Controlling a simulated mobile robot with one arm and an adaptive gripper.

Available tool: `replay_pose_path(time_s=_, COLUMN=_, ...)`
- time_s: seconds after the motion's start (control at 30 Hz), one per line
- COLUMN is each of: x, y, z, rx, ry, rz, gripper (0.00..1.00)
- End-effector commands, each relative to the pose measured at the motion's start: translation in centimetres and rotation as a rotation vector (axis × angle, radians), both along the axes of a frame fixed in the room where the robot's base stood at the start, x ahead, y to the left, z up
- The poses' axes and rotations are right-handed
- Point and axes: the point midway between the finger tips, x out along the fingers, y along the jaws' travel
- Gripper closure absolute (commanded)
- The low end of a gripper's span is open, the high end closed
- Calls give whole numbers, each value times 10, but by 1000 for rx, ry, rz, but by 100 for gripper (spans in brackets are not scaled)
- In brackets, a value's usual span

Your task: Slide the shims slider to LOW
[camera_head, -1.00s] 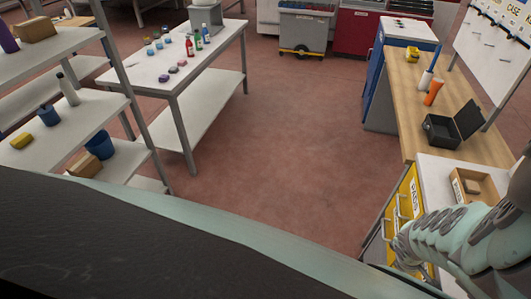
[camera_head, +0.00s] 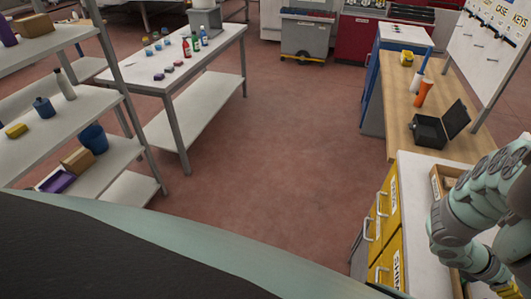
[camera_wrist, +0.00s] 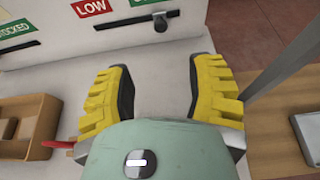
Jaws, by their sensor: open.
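In the wrist view, a slider's black knob (camera_wrist: 160,20) sits on a dark track on a white panel (camera_wrist: 75,45). The knob is below a green label (camera_wrist: 143,2), to the right of a red LOW label (camera_wrist: 91,9). I cannot read which item this slider is for. My gripper (camera_wrist: 160,75) is open and empty, its two yellow fingers pointing at the panel. The knob lies beyond the fingertips, roughly between them, and apart from them. In the head view my gripper (camera_head: 507,287) is partly cut off at the lower right; the slider does not show there.
Another green label (camera_wrist: 15,28), reading STOCKED in part, is at the left of the panel. A brown box (camera_wrist: 28,122) lies left of my gripper. In the head view, yellow drawers (camera_head: 388,235) and a wooden bench (camera_head: 398,110) stand at right; the floor (camera_head: 270,150) is clear.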

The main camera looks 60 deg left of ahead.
Motion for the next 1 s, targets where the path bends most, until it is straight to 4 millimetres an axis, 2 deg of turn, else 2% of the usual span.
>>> replay_pose_path(time_s=0.17, x=4, y=-6, z=-6, rx=0, ry=0, rz=-1, gripper=46)
replay_pose_path(time_s=0.43, x=29, y=-39, z=-27, rx=-1, ry=1, rz=-3, gripper=46)
replay_pose_path(time_s=0.5, x=33, y=-41, z=-24, rx=3, ry=-1, rz=-2, gripper=46)
replay_pose_path(time_s=1.0, x=56, y=-73, z=-42, rx=3, ry=0, rz=-3, gripper=46)
